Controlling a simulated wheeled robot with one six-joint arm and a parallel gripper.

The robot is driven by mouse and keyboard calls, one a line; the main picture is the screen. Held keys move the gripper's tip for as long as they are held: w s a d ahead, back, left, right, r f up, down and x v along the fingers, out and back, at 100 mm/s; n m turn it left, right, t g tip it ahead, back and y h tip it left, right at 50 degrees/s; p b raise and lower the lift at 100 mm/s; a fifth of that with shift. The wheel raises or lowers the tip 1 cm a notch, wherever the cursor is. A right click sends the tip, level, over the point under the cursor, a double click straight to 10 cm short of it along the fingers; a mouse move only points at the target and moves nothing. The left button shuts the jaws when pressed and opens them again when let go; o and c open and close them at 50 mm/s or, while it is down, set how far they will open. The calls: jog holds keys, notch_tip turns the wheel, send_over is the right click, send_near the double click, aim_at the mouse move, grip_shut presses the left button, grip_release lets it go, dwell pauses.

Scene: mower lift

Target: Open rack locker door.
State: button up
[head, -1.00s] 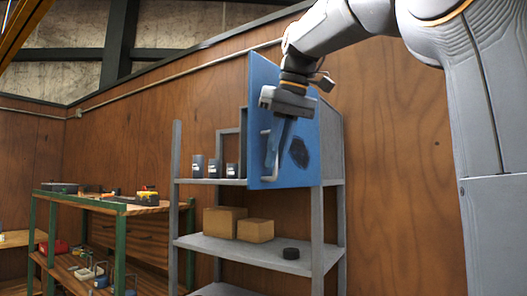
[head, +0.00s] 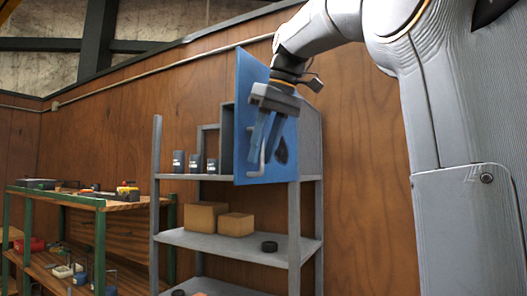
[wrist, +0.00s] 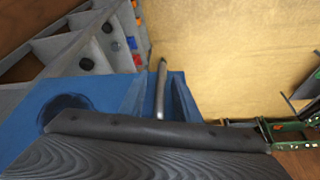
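The blue locker door (head: 243,100) stands swung out from the grey rack locker (head: 311,135), part of whose inside shows to the left of the door. A pale bar handle (head: 263,158) is on the door face, with a dark patch beside it. My gripper (head: 262,146) is in front of the door, pointing down at the handle. Its two fingers are spread. In the wrist view the handle (wrist: 161,88) stands between the blue fingers, with gaps on both sides, and the blue door (wrist: 35,115) lies to the left. Contact cannot be made out.
The locker is on a grey shelf rack (head: 240,243) with dark canisters (head: 195,162), cardboard boxes (head: 205,216) and a black puck (head: 269,246). A green-framed workbench (head: 100,235) stands at left. The wooden wall is behind; the floor in front is not visible.

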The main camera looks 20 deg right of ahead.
jog(key=b+v, duration=0.1)
jog(key=v, duration=0.6)
jog(key=shift+s+r, duration=0.15)
jog(key=shift+r, duration=0.2)
dwell(0.4)
